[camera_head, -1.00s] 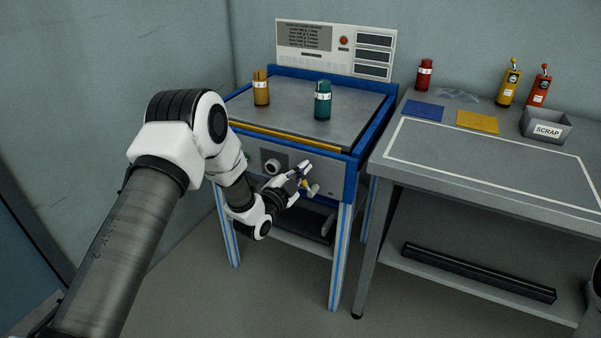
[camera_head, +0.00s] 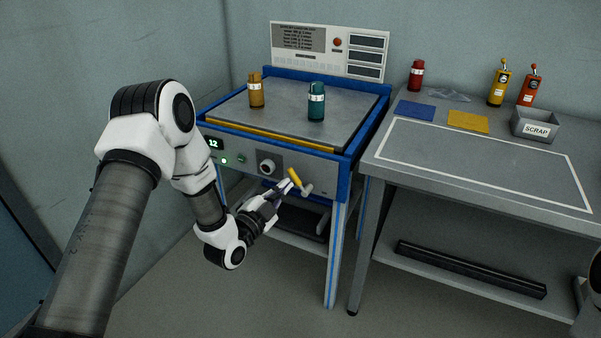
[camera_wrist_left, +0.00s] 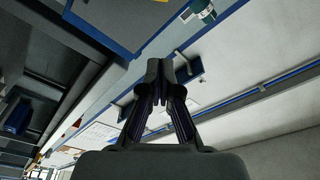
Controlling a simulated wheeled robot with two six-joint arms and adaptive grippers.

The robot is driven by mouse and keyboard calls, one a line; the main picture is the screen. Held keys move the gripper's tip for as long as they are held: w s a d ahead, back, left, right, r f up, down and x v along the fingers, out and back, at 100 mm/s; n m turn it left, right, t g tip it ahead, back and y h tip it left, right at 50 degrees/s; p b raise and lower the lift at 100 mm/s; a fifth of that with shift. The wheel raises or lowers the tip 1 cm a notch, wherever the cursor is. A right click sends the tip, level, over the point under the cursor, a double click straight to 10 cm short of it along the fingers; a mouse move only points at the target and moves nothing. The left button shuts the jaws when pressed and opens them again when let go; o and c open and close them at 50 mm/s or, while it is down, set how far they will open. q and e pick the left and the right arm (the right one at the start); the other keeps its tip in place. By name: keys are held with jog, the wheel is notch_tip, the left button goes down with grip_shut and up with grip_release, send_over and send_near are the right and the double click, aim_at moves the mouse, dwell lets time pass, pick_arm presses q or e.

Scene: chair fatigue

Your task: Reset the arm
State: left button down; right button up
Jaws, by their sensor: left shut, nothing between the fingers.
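My left gripper (camera_head: 286,187) is shut and empty in front of the blue-framed test machine (camera_head: 345,172). Its fingertips are close to a yellow-handled lever (camera_head: 294,177) on the machine's front panel; I cannot tell whether they touch it. In the left wrist view the two dark fingers (camera_wrist_left: 161,68) meet at their tips with nothing between them. My right gripper is not in view.
An amber canister (camera_head: 256,92) and a teal canister (camera_head: 316,103) stand upright on the machine top. The grey bench (camera_head: 470,160) at right holds a red canister (camera_head: 416,75), two bottles and a scrap bin (camera_head: 535,126). Its white-outlined area is bare.

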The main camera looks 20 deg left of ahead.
pick_arm(q)
jog(key=s+d+f+g, duration=0.2)
jog(key=s+d+f, duration=0.1)
jog(key=f, duration=0.3)
jog(key=s+d+f+g, duration=0.2)
jog(key=s+d+f, duration=0.1)
jog(key=f, duration=0.3)
jog(key=s+d+f+n+g+y, duration=0.1)
jog(key=s+f+n+g, duration=0.2)
jog(key=s+f+g, duration=0.5)
jog(key=s+f+n+g, duration=0.2)
jog(key=s+f, duration=0.5)
jog(key=s, duration=0.6)
jog(key=s+a+n+g+y, duration=0.1)
jog(key=s+n+g+y, duration=0.1)
jog(key=s+n+g, duration=0.65)
notch_tip(320, 180, up, 15)
jog(key=s+m+t+p, duration=0.1)
jog(key=t+p, duration=0.2)
jog(key=p, duration=1.3)
jog(key=shift+s+r+m, duration=0.2)
jog(key=shift+s+m, duration=0.15)
jog(key=shift+s, duration=0.05)
